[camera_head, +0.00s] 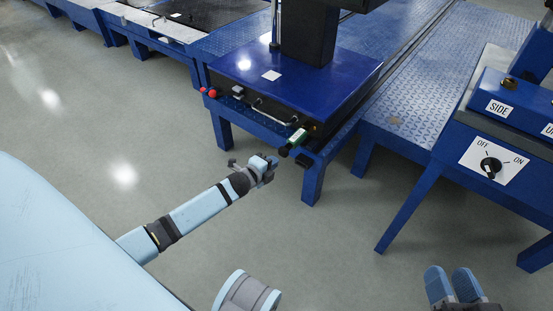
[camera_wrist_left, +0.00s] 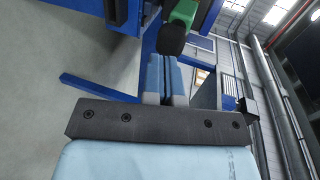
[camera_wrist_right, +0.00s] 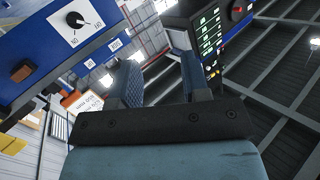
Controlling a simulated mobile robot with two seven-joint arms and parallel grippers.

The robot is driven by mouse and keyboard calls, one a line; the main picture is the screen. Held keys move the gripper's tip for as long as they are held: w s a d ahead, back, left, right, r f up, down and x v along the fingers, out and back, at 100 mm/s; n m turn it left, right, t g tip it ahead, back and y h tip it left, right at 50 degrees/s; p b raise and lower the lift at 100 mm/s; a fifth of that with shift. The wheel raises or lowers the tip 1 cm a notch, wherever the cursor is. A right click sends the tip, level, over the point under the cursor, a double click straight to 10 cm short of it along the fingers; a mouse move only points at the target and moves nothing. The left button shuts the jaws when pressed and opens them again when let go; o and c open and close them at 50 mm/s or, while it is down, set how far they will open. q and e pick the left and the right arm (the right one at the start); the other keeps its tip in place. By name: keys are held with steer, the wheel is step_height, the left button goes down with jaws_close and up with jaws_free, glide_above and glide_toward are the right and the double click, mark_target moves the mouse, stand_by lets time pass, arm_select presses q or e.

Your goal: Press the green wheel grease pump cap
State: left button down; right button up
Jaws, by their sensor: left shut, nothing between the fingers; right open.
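The green wheel grease pump (camera_head: 298,137) is fixed at the front right edge of the blue machine, with its dark rounded cap (camera_head: 284,151) facing outward. My left gripper (camera_head: 272,161) is beside the cap, just lower left of it in the head view. In the left wrist view, the green pump body (camera_wrist_left: 184,12) and the dark cap (camera_wrist_left: 171,40) show just beyond the shut, empty fingers (camera_wrist_left: 165,77). I cannot tell whether the fingertips touch the cap. My right gripper (camera_head: 456,286) is open and empty at the lower right; its spread fingers (camera_wrist_right: 160,80) fill the right wrist view's middle.
The blue machine (camera_head: 325,80) also carries red knobs (camera_head: 212,93) and a metal handle (camera_head: 272,112) on its front. A blue control stand with an OFF/ON rotary switch (camera_head: 490,166) stands at right. The grey floor (camera_head: 330,250) in front is clear.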

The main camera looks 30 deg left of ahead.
arm_select(q)
steer(key=p+v, duration=0.2)
steer(key=v, duration=0.6)
steer(key=shift+s+p, duration=0.35)
steer(key=shift+s, duration=0.05)
arm_select(e)
steer(key=r+t, duration=0.1)
steer(key=r, duration=0.1)
steer(key=r+t, duration=0.1)
steer(key=r, duration=0.2)
steer(key=shift+w+d+r+m, duration=0.1)
steer(key=shift+w+r+m, duration=0.1)
steer(key=shift+m, duration=0.1)
arm_select(q)
steer(key=shift+a+r, duration=0.1)
steer(key=s+m, duration=0.1)
steer(key=m, duration=1.1)
steer(key=s+r+m, duration=0.1)
steer(key=m, duration=0.5)
steer(key=shift+s+b, duration=0.35)
steer(key=shift+b, duration=0.05)
arm_select(e)
steer(key=shift+f, duration=0.55)
